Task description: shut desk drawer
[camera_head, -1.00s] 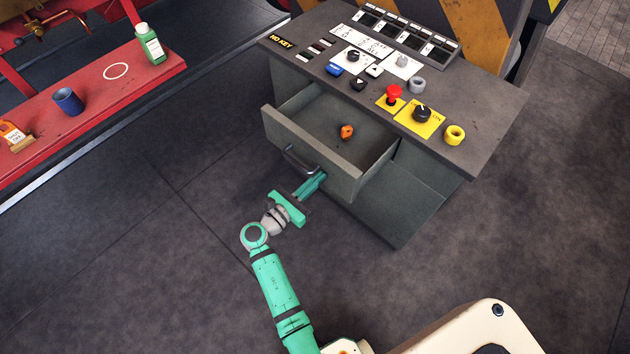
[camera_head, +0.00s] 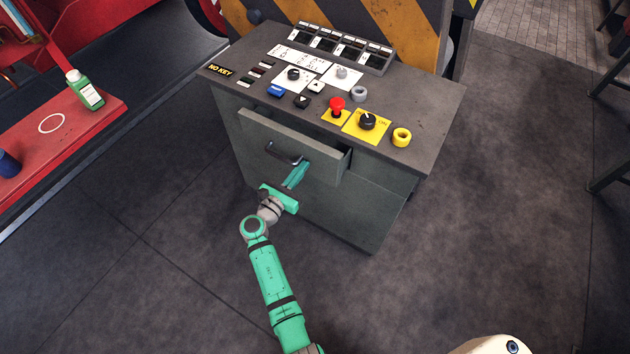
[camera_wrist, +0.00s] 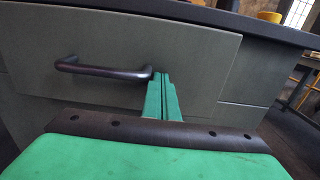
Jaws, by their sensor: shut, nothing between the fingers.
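The desk drawer (camera_head: 322,158) is partly out of the grey control desk (camera_head: 413,167); its front stands a short way forward of the desk, with a gap showing at the right side. Its dark handle (camera_head: 284,154) is on the front. My gripper (camera_head: 303,168) is shut and empty, its fingertips at the drawer front just right of and below the handle. In the wrist view the shut fingers (camera_wrist: 162,95) point at the drawer front (camera_wrist: 200,62), beside the right end of the handle (camera_wrist: 100,69). Whether they touch it is hard to tell. The drawer's inside is hidden.
The desk top holds a red button (camera_head: 337,104), a black knob (camera_head: 367,121), and a yellow ring (camera_head: 401,137). A red bench (camera_head: 95,112) with a green bottle (camera_head: 86,90) stands at the left. The floor around the desk is clear.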

